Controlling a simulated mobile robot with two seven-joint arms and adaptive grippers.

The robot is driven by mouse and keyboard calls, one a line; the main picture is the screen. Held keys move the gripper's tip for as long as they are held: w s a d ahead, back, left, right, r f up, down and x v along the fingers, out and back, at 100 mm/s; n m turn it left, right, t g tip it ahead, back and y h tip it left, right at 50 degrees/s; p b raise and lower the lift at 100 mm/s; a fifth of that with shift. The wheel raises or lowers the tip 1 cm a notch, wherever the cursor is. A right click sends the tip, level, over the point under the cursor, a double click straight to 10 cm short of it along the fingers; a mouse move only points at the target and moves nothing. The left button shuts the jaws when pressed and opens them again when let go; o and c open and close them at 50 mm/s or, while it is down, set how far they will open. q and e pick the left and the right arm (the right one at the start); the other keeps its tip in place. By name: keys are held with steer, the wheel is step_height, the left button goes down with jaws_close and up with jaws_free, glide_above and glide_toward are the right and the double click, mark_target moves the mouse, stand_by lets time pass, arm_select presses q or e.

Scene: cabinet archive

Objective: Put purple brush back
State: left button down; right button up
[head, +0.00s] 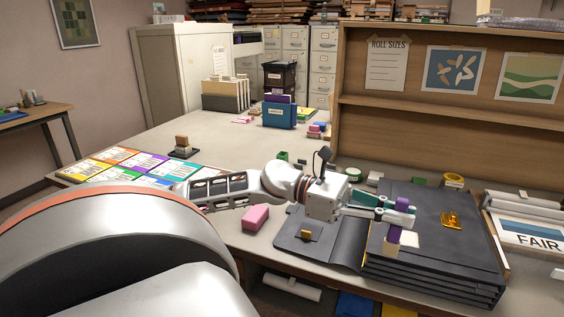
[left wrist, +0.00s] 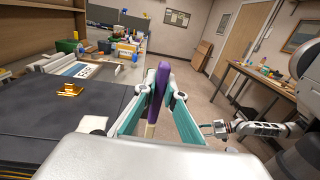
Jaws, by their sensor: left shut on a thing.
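The purple brush (head: 394,234) is held upright in my left gripper (head: 400,216), over the stack of black portfolios (head: 435,255). In the left wrist view the purple handle (left wrist: 162,83) stands between the two teal fingers, with a pale part at its lower end. I cannot tell whether that end touches the portfolio. My right gripper (left wrist: 214,129) shows small in the left wrist view, away from the brush; its jaw state is unclear.
A pink block (head: 256,217) lies on the table to the left. A blue holder (head: 279,114) stands further back. A wooden shelf panel (head: 450,118) borders the rear right.

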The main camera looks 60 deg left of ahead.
mark_target(396, 251)
arm_select(q)
steer(key=f+n+t+y, duration=0.1)
steer(key=f+t, duration=0.1)
steer(key=d+f+n+t+y, duration=0.1)
steer(key=f+n+t+y, duration=0.1)
steer(key=f, duration=0.1)
steer(key=f+n+t+y, duration=0.2)
steer(key=shift+s+d+f, duration=0.2)
steer(key=shift+s+d, duration=0.15)
steer(key=shift+d, duration=0.05)
step_height(396, 251, down, 10)
steer(key=d+n+t+y, duration=0.1)
steer(key=n+t+y, duration=0.2)
steer(key=n+y, duration=0.4)
steer(key=y, duration=0.3)
steer(key=shift+s+d+y, duration=0.3)
steer(key=shift+y, duration=0.1)
